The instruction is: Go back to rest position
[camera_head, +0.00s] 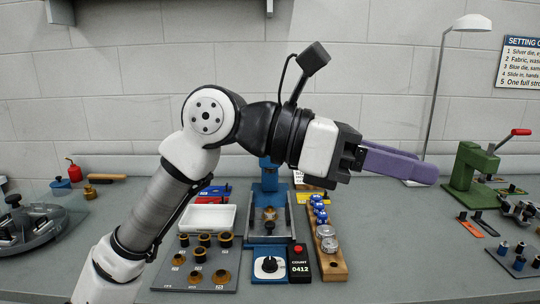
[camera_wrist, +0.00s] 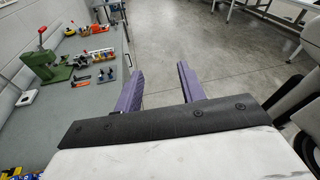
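My gripper (camera_head: 430,165) is raised above the workbench in the head view, pointing right, with its purple fingers over the right part of the bench. In the wrist view my gripper (camera_wrist: 160,72) has its two purple fingers wide apart with nothing between them, so it is open and empty. Only floor shows between the fingertips there. My arm rises from the lower left of the head view and bends at an elbow above the bench, in front of the wall.
Below my arm stand a blue press (camera_head: 269,180), a board of brass parts (camera_head: 200,270), a white tray (camera_head: 208,217) and a wooden rack (camera_head: 328,255). A green press (camera_head: 468,165) and lamp (camera_head: 437,90) stand right. The bench front right of the rack is clear.

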